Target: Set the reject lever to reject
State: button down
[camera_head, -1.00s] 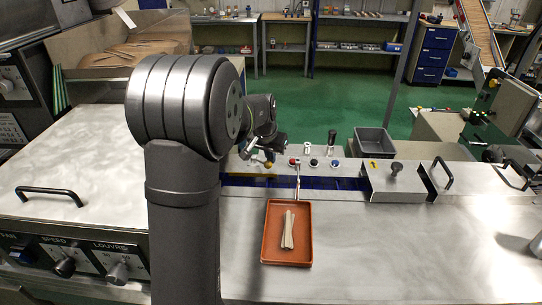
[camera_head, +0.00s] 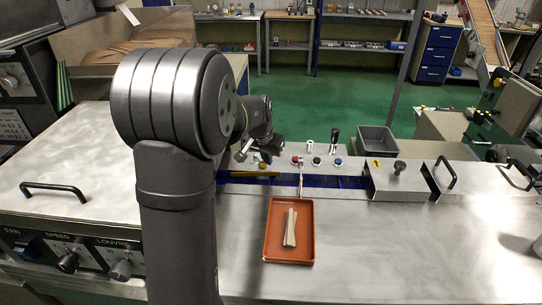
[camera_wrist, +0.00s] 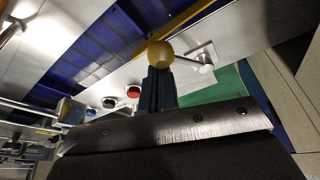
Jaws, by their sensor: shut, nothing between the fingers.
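The lever's round yellow knob (camera_wrist: 161,53) shows in the wrist view on a short metal rod, which runs right to a small bracket plate. My gripper (camera_wrist: 158,72) is shut and empty, its dark fingertips right at the knob; I cannot tell whether they touch. A yellow bar (camera_head: 248,174) lies along the blue belt (camera_head: 335,182). No reject marking is readable.
Push buttons (camera_head: 317,161) and a black-handled lever (camera_head: 334,138) stand right of the knob. An orange tray (camera_head: 272,250) with pale sticks lies on the steel table in front. A grey bin (camera_head: 376,140) and a metal cover (camera_head: 398,180) are farther right.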

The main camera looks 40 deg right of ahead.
jog(key=shift+w+a, duration=0.25)
jog(key=shift+a, duration=0.4)
jog(key=shift+w+a, duration=0.25)
jog(key=shift+a, duration=0.4)
jog(key=shift+w+a, duration=0.65)
jog(key=shift+a, duration=0.35)
jog(key=shift+w, duration=0.2)
jog(key=shift+w+d, duration=0.1)
jog(key=shift+d, duration=0.05)
jog(key=shift+w+d, duration=0.15)
jog(key=shift+d, duration=0.5)
